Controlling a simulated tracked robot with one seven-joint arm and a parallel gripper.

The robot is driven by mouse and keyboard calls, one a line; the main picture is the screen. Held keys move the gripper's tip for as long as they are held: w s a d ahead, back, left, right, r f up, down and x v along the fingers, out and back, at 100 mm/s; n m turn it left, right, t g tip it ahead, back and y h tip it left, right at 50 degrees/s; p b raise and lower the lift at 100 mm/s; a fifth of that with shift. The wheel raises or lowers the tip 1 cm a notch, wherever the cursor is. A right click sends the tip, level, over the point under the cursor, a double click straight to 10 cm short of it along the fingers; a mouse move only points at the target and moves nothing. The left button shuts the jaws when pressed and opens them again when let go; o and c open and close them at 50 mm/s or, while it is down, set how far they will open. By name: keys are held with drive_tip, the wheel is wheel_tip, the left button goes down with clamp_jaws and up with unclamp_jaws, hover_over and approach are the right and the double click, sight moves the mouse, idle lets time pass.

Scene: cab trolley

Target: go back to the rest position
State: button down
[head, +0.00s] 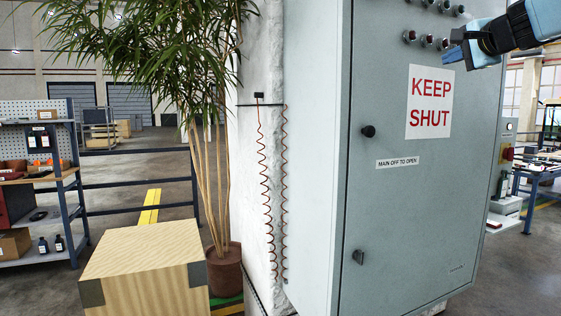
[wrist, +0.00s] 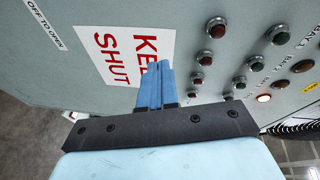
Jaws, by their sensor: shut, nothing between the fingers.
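My gripper (head: 448,46) is at the upper right of the head view, in front of the grey cabinet (head: 400,215). Its blue fingers are together, with nothing between them. In the wrist view the shut fingers (wrist: 159,66) overlap the red and white KEEP SHUT sign (wrist: 112,48). The same sign (head: 430,102) shows whole in the head view, below and left of the fingers. I cannot tell how far the fingertips are from the cabinet face.
Several push buttons and lamps (wrist: 217,28) are on the cabinet face close to my gripper. A black knob (head: 368,131) and a latch (head: 358,257) are lower on the door. A wooden crate (head: 145,260) and a potted plant (head: 224,272) stand left. A shelf rack (head: 72,215) is far left.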

drive_tip(key=s+a+f+n+g+y, duration=0.2)
drive_tip(key=s+a+f+n+g, duration=0.25)
drive_tip(key=a+f, duration=0.7)
drive_tip(key=s+a+f+n+g+h, duration=0.1)
drive_tip(key=s+a+f+n+g, duration=0.1)
drive_tip(key=s+f, duration=0.4)
drive_tip(key=s+a+f+n+g+h, duration=0.1)
drive_tip(key=s+a+f+n+g, duration=0.1)
drive_tip(key=s+f+n, duration=0.2)
drive_tip(key=s+a+f+n+g+h, duration=0.1)
drive_tip(key=s+f+n, duration=0.3)
drive_tip(key=s+f, duration=0.6)
wheel_tip(320, 180, down, 8)
drive_tip(key=shift+a+r+g, duration=0.15)
drive_tip(key=shift+a+g, duration=0.6)
drive_tip(key=shift+g, duration=0.1)
